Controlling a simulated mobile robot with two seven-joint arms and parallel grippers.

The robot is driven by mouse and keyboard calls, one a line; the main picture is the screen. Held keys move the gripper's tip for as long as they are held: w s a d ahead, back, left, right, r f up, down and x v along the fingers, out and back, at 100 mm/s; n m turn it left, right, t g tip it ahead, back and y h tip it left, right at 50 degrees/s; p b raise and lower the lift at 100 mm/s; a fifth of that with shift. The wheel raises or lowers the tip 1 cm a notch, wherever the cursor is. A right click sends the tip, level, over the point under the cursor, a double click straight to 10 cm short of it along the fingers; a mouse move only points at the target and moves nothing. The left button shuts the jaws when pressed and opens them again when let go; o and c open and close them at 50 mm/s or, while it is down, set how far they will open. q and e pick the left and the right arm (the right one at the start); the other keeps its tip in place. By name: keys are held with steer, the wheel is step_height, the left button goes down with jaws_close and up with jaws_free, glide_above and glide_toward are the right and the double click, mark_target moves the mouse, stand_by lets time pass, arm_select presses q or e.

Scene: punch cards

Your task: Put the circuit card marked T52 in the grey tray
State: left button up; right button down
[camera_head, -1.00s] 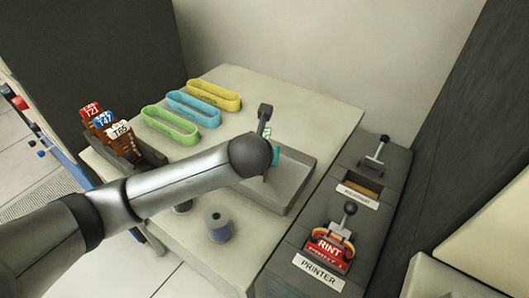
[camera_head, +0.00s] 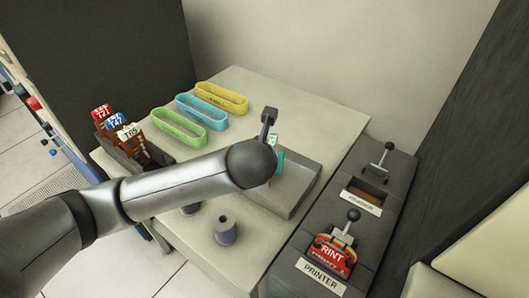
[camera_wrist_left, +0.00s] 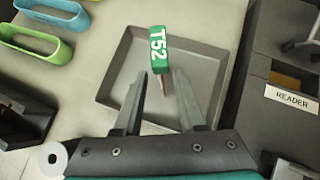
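The T52 card shows in the left wrist view as a green end with white T52 lettering (camera_wrist_left: 157,50) and a narrow brown part below it. It is over the grey tray (camera_wrist_left: 112,82), just beyond and between my left gripper's fingertips (camera_wrist_left: 161,73). The fingers stand apart with gaps beside the card. I cannot tell whether the card touches the tray floor. In the head view the tray (camera_head: 297,199) sits on the table, and a small green and white bit of the card (camera_head: 273,141) shows beside my arm. My right gripper is out of view.
A rack (camera_head: 120,157) holds cards marked T21, T47 and T65. Green (camera_head: 166,139), blue (camera_head: 190,122) and yellow (camera_head: 238,108) loop-shaped bins stand behind. A spool (camera_head: 225,235) stands near the front. The reader (camera_head: 364,195) and printer (camera_head: 325,272) stand to the right.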

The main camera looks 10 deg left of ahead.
arm_select(q)
steer(key=p+v, duration=0.2)
steer(key=v, duration=0.5)
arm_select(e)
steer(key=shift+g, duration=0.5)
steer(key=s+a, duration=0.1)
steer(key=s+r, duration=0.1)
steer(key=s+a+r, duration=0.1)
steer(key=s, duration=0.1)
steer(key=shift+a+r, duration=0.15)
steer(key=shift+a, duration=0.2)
arm_select(q)
steer(key=shift+s+r, duration=0.1)
steer(key=shift+s, duration=0.05)
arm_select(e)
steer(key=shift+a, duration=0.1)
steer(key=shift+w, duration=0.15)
